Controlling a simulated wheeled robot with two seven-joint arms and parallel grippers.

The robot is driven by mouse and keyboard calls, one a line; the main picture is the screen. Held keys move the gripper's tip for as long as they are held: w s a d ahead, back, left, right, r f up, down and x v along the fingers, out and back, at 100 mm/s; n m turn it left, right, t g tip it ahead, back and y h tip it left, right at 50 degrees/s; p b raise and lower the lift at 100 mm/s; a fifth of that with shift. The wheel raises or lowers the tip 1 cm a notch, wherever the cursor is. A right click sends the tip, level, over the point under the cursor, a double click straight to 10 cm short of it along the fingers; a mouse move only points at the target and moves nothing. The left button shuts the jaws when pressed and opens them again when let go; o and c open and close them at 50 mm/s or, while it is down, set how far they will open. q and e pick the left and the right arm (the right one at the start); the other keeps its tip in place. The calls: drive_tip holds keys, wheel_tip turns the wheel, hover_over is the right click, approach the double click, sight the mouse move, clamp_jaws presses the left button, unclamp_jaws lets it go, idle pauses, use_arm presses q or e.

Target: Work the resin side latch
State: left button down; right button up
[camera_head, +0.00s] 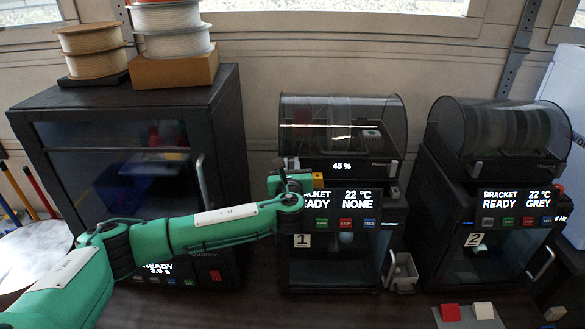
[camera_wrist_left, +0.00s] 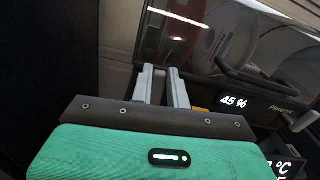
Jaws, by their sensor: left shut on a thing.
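The resin printer is the big dark cabinet (camera_head: 120,98) at the left, with a READY 2.0 s display and a front door handle (camera_head: 202,183). My left gripper (camera_head: 287,168) is to the right of it, near the left side of printer 1. My right gripper is not in view.
Printer 1 (camera_head: 312,262) stands close by my left gripper, with a spool box (camera_head: 345,112) on top. Printer 2 (camera_head: 478,272) is farther right. Spools (camera_head: 172,42) stand on the cabinet. A grey bin (camera_head: 403,275) sits between the printers.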

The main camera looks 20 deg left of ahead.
use_arm(q)
drive_tip(key=n+b, duration=0.1)
drive_tip(key=a+f+n+b, duration=0.1)
drive_tip(key=n+b, duration=0.3)
drive_tip(key=shift+s+a+f, duration=0.15)
drive_tip(key=shift+s+a, duration=0.1)
drive_tip(key=shift+a, duration=0.15)
drive_tip(key=n+b, duration=0.2)
drive_tip(key=n, duration=0.1)
drive_tip(key=shift+s+a+f, duration=0.1)
drive_tip(key=shift+a+f, duration=0.2)
drive_tip(key=shift+a, duration=0.1)
drive_tip(key=n+b, duration=0.1)
drive_tip(key=f+n+b, duration=0.1)
drive_tip(key=n+b, duration=0.1)
drive_tip(key=shift+s+a, duration=0.15)
drive_tip(key=shift+a, duration=0.25)
drive_tip(key=shift+a+f+n+b, duration=0.1)
drive_tip(key=shift+f+n+b, duration=0.15)
drive_tip(key=shift+n+b, duration=0.5)
drive_tip(key=shift+a+f+n+b, duration=0.15)
drive_tip(key=shift+n+b, duration=0.3)
drive_tip(key=shift+n, duration=0.6)
drive_tip(key=c, duration=1.4)
unclamp_jaws()
drive_tip(key=shift+o, duration=0.2)
drive_tip(key=shift+s, duration=0.1)
